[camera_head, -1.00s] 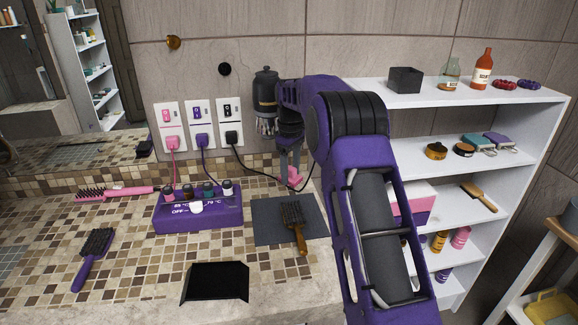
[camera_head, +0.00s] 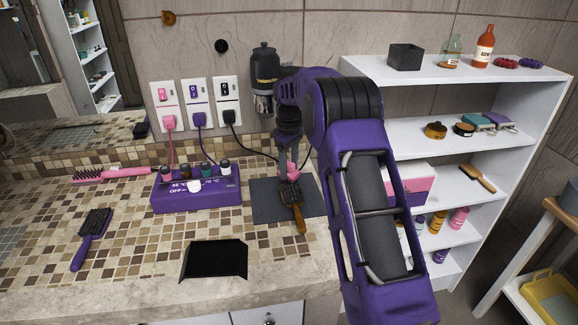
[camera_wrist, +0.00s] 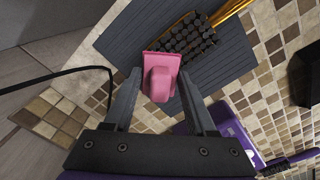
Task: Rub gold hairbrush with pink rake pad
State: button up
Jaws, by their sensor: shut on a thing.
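The gold hairbrush (camera_head: 298,217) lies on a dark grey mat (camera_head: 262,207), its black bristles up and its handle towards the counter's front edge. The wrist view shows its bristle head (camera_wrist: 188,38) and gold handle (camera_wrist: 229,11). My gripper (camera_wrist: 158,82) is shut on the pink rake pad (camera_wrist: 161,72), which also shows in the head view (camera_head: 293,173). The pad is at the far end of the bristle head, close to it. I cannot tell whether they touch.
A purple heater box (camera_head: 205,197) with several small bottles stands left of the mat. A pink brush (camera_head: 112,174) and a purple brush (camera_head: 91,240) lie further left. A black opening (camera_head: 214,260) is near the front edge. White shelves (camera_head: 440,133) stand at the right.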

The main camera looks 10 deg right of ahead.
aim_at(294, 200)
jog(key=shift+f+b, duration=0.45)
jog(key=shift+f, duration=0.55)
dwell(0.3)
jog(key=shift+s, duration=0.15)
jog(key=shift+s+r+b, duration=0.1)
jog(key=shift+s+b, duration=1)
jog(key=shift+s, duration=0.85)
jog(key=shift+s+b, duration=0.7)
jog(key=shift+s, duration=1.4)
